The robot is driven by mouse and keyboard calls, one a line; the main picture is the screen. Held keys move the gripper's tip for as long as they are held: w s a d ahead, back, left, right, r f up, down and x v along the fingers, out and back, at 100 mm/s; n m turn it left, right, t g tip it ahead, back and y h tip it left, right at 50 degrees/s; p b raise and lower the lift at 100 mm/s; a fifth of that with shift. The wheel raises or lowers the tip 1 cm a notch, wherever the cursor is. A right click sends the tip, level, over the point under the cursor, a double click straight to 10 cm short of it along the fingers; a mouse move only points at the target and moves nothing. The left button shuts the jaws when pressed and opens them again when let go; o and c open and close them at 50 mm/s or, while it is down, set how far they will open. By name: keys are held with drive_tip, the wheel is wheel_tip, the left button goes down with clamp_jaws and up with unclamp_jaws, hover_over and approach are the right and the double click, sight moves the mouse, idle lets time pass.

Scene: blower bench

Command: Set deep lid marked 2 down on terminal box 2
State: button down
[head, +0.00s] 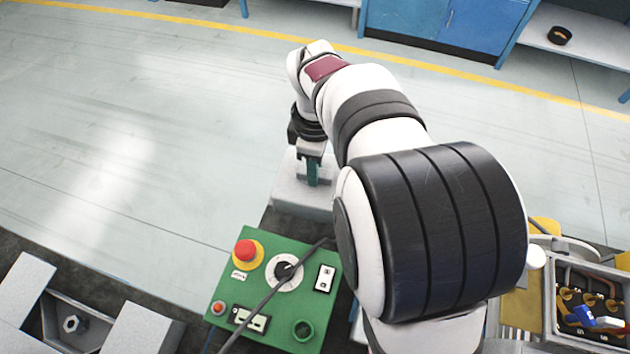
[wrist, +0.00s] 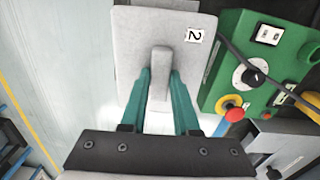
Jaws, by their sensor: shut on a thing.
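The deep lid marked 2 (wrist: 130,42) is a pale grey, square-cornered lid with a raised central grip and a white label reading 2. It also shows in the head view (head: 292,195), behind the green control box. My gripper (wrist: 160,78) has its teal fingers shut on the lid's grip; in the head view my gripper (head: 312,172) is partly hidden by my wrist. An open terminal box (head: 548,300) stands at the lower right of the head view, with brass terminals and wires inside. I see no number on it, and my arm is in front of its left surroundings.
The green control box (head: 258,322) has a red emergency button, a dial and a dark cable across it, close to the lid. A grey open fixture (head: 28,290) with a hex nut is at lower left. Clear floor (head: 130,130) lies beyond the bench.

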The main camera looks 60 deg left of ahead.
drive_tip(key=r, duration=0.1)
drive_tip(key=w+r+m, duration=0.1)
drive_tip(key=r, duration=0.1)
drive_tip(key=shift+d+r, duration=0.1)
drive_tip(key=shift+d, duration=0.1)
drive_tip(key=w+d+r+m, duration=1.5)
drive_tip(key=r+m, duration=0.2)
drive_tip(key=m, duration=0.2)
drive_tip(key=w+d+r+m, duration=0.1)
drive_tip(key=w+d+m, duration=0.2)
drive_tip(key=d+m, duration=0.5)
drive_tip(key=w+d+r+m, duration=0.1)
drive_tip(key=w+d+m, duration=0.2)
drive_tip(key=d+m, duration=0.5)
drive_tip(key=d, duration=0.9)
drive_tip(key=shift+w+d+m, duration=0.15)
drive_tip(key=shift+d+m, duration=0.15)
drive_tip(key=shift+m, duration=0.1)
drive_tip(key=shift+r, duration=0.1)
drive_tip(key=shift+f, duration=2.2)
